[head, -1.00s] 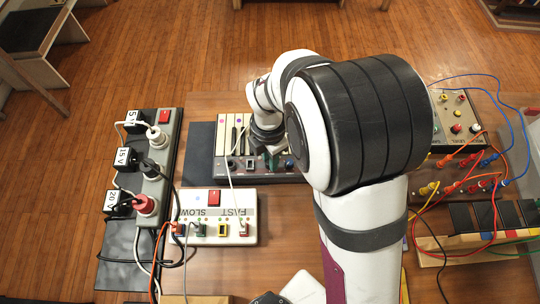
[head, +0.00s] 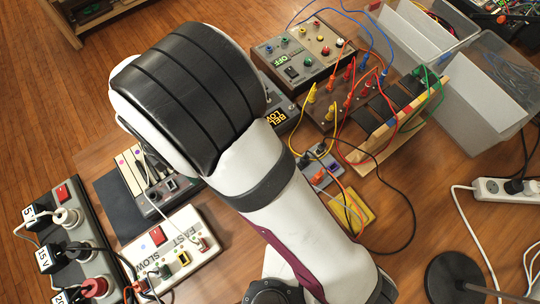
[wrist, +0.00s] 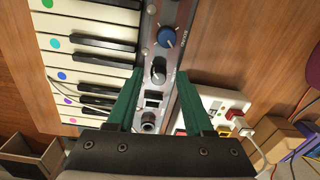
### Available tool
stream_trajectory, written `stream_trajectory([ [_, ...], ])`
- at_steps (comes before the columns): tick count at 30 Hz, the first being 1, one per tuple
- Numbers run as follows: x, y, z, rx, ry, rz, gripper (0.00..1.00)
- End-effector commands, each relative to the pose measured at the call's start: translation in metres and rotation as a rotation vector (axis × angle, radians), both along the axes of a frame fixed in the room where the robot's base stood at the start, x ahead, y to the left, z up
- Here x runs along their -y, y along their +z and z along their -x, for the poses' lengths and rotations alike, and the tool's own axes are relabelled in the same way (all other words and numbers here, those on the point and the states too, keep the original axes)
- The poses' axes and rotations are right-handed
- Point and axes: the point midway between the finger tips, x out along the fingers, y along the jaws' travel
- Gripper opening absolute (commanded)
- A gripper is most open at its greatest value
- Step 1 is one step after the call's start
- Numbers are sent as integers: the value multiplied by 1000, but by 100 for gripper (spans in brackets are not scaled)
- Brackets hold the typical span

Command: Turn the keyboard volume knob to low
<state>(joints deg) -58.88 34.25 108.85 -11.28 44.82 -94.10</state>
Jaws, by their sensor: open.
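The keyboard (head: 131,174) has white and black keys with coloured dots and a dark control strip; my arm covers part of it in the head view. In the wrist view, the keyboard (wrist: 95,60) lies to the left and its strip runs down the middle. A dark knob with a light pointer (wrist: 158,70) sits on the strip, between the tips of my green fingers. My gripper (wrist: 161,74) is open around it; contact cannot be told. A blue knob (wrist: 167,37) sits farther up the strip. The small labels are too unclear to read.
A white FAST/SLOW box (head: 165,246) with plugged leads stands close to the keyboard. A power strip (head: 72,240) with labelled adapters is at left. Wired panels (head: 300,50) and clear bins (head: 490,95) stand right. Loose cables cross the table.

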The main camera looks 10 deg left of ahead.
Motion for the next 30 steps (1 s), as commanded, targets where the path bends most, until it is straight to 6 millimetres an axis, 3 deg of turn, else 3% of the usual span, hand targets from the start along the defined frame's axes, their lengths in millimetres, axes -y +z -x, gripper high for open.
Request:
stream_trajectory([
  [12, 1, 0, 1, -1, -1152, -1, 54],
  [30, 1, 0, 3, 0, -2712, 0, 54],
])
